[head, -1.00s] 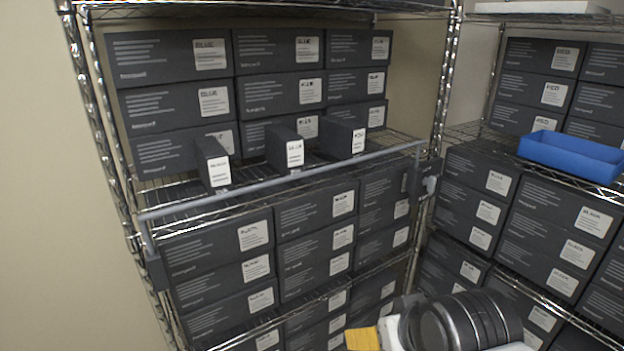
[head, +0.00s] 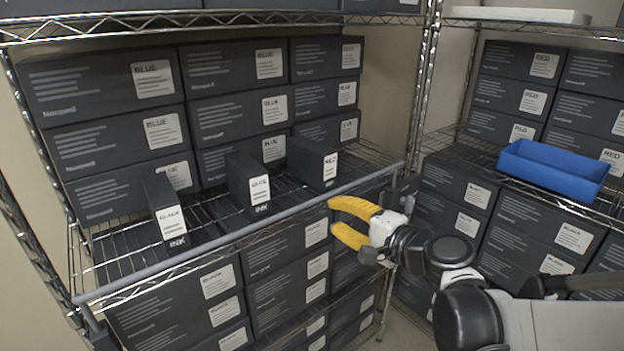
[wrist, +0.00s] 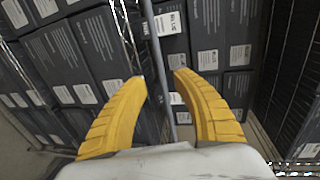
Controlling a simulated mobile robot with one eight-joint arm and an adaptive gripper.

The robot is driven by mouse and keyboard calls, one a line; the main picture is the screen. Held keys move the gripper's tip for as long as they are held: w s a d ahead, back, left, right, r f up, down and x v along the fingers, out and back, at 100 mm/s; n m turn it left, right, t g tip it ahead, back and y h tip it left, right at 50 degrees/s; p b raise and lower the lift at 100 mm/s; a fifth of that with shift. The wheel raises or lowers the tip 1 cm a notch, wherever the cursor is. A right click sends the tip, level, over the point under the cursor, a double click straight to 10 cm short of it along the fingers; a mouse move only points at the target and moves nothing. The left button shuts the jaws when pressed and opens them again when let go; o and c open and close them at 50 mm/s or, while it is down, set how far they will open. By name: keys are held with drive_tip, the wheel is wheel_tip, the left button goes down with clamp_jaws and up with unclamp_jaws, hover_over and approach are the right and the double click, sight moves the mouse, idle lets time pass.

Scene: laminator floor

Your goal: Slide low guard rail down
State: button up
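The low guard rail (head: 240,236) is a grey bar running across the front of the left wire rack, at the level of a shelf with three upright ink boxes. It slopes up toward the right post. My gripper (head: 332,218) has yellow fingers, is open, and is at the right part of the rail. In the wrist view the rail (wrist: 158,62) runs between the two spread fingertips of my gripper (wrist: 160,80). I cannot tell whether a finger touches it.
Upright ink boxes (head: 166,211) stand just behind the rail. Stacked dark boxes (head: 108,85) fill the shelves. A right-hand rack holds a blue tray (head: 552,170) and more boxes. A chrome post (head: 424,80) stands between the racks.

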sight(310, 205)
drive_tip(key=b+x, duration=0.2)
drive_tip(key=x, duration=0.8)
drive_tip(key=shift+a+b, duration=0.2)
drive_tip(key=shift+b, duration=0.1)
clamp_jaws()
